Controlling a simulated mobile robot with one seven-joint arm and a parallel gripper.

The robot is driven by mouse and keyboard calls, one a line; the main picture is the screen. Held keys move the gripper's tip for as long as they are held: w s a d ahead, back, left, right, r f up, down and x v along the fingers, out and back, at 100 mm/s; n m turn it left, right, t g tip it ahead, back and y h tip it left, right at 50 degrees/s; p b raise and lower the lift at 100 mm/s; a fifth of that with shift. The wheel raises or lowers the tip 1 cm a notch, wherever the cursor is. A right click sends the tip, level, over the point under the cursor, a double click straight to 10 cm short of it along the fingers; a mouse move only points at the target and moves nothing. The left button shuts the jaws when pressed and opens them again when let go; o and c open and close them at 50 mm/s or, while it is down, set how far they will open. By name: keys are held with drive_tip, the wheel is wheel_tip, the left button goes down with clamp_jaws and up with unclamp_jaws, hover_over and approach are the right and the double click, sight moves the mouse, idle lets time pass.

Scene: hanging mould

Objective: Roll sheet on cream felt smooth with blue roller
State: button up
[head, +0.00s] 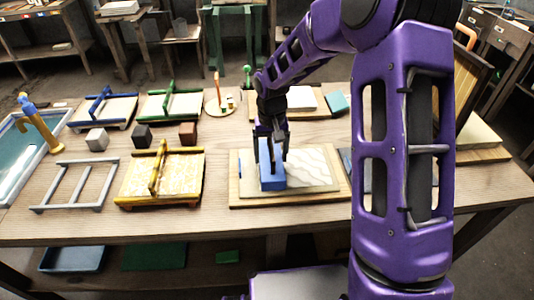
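A pale sheet with wavy ripples (313,165) lies on the cream felt (300,188), on a wooden board at the middle of the table. The ripples show to the right of the blue roller (271,180), which is on the left part of the sheet. My gripper (271,145) points down over the roller, its dark fingers on either side of the roller's upright blue part. It looks shut on that part, though the contact is small and partly hidden. The roller hides the sheet under it.
To the left are a yellow frame with a patterned bed (165,178), a grey frame (75,187) and several small blocks. Green (172,105) and blue (103,108) frames stand behind. My arm hides part of the table's right side.

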drive_tip(key=shift+d+p, duration=1.25)
drive_tip(key=shift+d, duration=6.1)
drive_tip(key=shift+a+b, duration=1.1)
drive_tip(key=shift+a, duration=7.4)
drive_tip(key=shift+r, duration=0.1)
drive_tip(key=shift+r+p, duration=2.45)
drive_tip(key=shift+r, duration=1.05)
